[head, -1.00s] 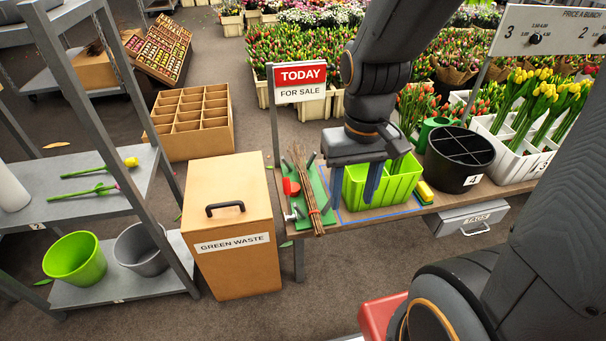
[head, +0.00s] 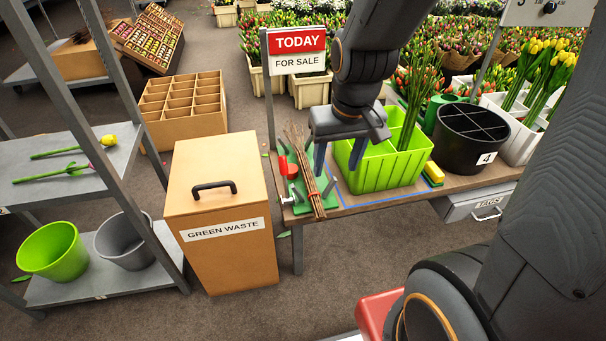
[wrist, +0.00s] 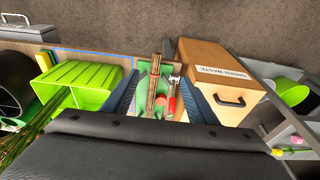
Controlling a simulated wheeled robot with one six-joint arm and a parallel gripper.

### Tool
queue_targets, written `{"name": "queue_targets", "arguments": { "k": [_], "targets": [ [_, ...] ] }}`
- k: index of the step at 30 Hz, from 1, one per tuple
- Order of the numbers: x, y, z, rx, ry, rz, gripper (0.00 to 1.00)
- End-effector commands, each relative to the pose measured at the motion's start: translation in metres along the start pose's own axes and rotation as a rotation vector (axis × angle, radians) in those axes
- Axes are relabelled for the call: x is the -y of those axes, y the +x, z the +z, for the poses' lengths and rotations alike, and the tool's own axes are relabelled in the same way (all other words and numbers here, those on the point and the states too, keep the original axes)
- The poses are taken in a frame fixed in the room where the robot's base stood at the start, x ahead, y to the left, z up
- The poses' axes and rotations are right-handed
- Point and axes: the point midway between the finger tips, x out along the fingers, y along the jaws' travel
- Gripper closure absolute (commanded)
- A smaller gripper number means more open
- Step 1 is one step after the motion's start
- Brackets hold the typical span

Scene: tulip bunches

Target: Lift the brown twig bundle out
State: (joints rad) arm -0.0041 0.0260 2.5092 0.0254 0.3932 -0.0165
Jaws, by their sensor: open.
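The brown twig bundle (head: 305,172) stands or leans at the left end of the table, over a green board (head: 328,201), with a red band low around it. It also shows in the wrist view (wrist: 154,92), between the two blue-grey fingers and apart from them. My gripper (head: 338,162) is open and empty, pointing down just right of the bundle, by the left side of the lime green crate (head: 377,175). In the wrist view my gripper (wrist: 162,98) spans the green board. How the bundle is held at its base is unclear.
The lime crate holds tall green stems (head: 415,95) close to my gripper. A red-handled tool (head: 288,167) lies beside the bundle. The "TODAY FOR SALE" sign (head: 297,52) rises behind. A green waste box (head: 220,215) stands left; a black bucket (head: 470,150) stands right.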

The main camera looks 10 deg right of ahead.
Motion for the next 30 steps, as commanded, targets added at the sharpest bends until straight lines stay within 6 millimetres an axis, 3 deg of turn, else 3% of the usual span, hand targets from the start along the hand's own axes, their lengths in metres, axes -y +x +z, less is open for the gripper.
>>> {"name": "queue_targets", "arguments": {
  "k": [1,3,30],
  "targets": [
    [0.0,0.022,-0.009,-0.02,0.0,0.0,0.47],
    [-0.001,0.038,-0.02,-0.05,-0.001,0.0,0.47],
    [-0.008,0.23,-0.163,-0.442,-0.008,0.013,0.47]
  ]
}}
